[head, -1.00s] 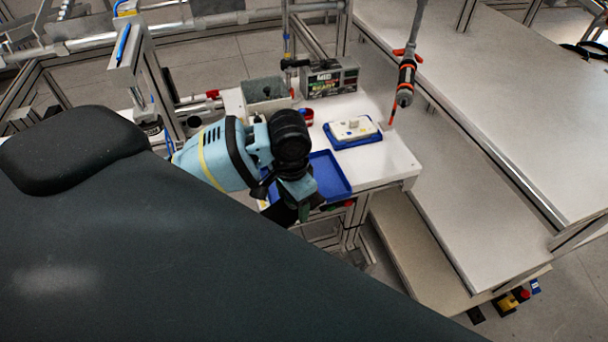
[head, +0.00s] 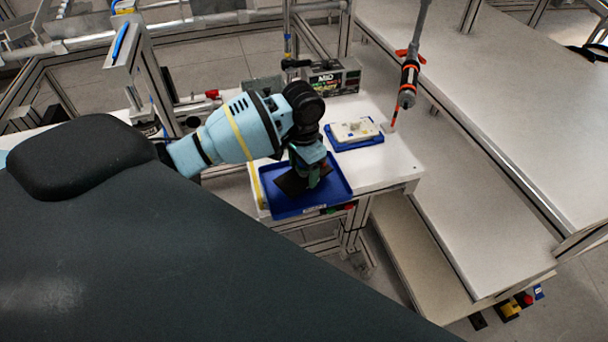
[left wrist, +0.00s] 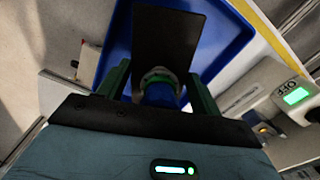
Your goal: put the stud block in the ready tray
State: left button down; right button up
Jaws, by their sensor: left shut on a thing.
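My left gripper (head: 312,172) is over the blue tray (head: 325,197) at the front of the white table in the head view. In the left wrist view its two green fingers (left wrist: 160,88) are shut on the stud block, a flat dark plate (left wrist: 168,35) with a round grey, green and blue part between the fingers. The dark plate (head: 290,184) also shows in the head view, tilted and inside the tray's outline. I cannot tell whether it touches the tray (left wrist: 222,45) floor. My right gripper is not in view.
A second blue tray (head: 338,146) behind holds a cream block (head: 354,131). A dark box (head: 335,78) stands at the back. A screwdriver-like tool (head: 407,80) hangs at the right. The white table (head: 392,165) is clear to the right of the front tray.

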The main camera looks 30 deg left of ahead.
aim_at(303, 176)
pick_arm(q)
jog(key=shift+w+f, duration=0.1)
jog(key=shift+w, duration=0.25)
jog(key=shift+a+f, duration=0.1)
jog(key=shift+f, duration=1.45)
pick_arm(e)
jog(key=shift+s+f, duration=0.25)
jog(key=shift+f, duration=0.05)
pick_arm(q)
jog(key=shift+f, duration=0.15)
jog(key=shift+c, duration=1.4)
grip_release()
jog(key=shift+s+f, duration=0.1)
notch_tip(303, 176, up, 12)
jog(key=shift+r+p, duration=0.15)
jog(key=shift+p, duration=0.35)
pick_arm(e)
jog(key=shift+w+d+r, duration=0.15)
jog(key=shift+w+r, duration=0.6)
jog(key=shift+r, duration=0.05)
